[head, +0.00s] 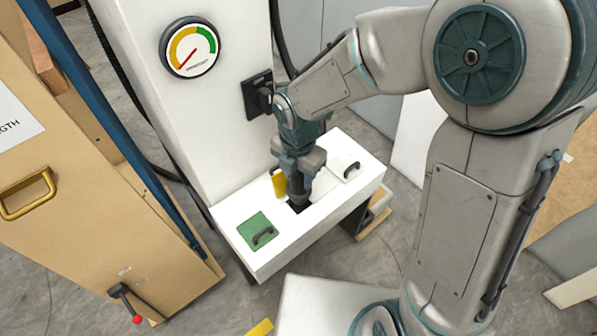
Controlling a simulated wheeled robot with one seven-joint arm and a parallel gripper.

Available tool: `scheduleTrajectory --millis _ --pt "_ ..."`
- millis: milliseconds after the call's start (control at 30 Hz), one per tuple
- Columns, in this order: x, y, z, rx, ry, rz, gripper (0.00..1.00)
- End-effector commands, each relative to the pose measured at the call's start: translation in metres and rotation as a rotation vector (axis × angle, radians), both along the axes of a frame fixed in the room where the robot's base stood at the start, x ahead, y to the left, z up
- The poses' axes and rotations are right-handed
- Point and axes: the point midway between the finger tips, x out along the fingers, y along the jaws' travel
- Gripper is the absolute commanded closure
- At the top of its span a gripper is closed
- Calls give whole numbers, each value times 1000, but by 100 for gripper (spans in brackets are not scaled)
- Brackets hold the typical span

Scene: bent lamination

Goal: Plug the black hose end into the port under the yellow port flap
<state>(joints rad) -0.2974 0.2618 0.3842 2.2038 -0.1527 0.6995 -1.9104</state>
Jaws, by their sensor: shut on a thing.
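My gripper (299,172) points down over the white box and is shut on the black hose end (296,188), which shows between and below the fingers. The yellow port flap (279,184) stands raised just left of the hose end. A dark port opening (298,206) shows in the box top right below the hose end. I cannot tell whether the hose tip is inside the port or just above it. The fingers hide part of the hose end.
The white box top (233,209) also bears a closed green flap (257,230) with a black handle and a closed white flap (346,168). A white column with a pressure gauge (190,47) and a black wall fitting (258,94) rises behind. A wooden cabinet (75,215) stands at left.

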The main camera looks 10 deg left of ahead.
Motion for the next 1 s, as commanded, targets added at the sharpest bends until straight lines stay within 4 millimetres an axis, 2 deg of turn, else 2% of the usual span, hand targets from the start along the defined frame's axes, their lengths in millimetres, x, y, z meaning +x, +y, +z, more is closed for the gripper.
scheduleTrajectory --millis 267,800,1000 --pt "0 0 -4 0 0 0 80" --pt "0 0 -27 0 1 0 80" --pt "0 0 -27 0 1 0 80"
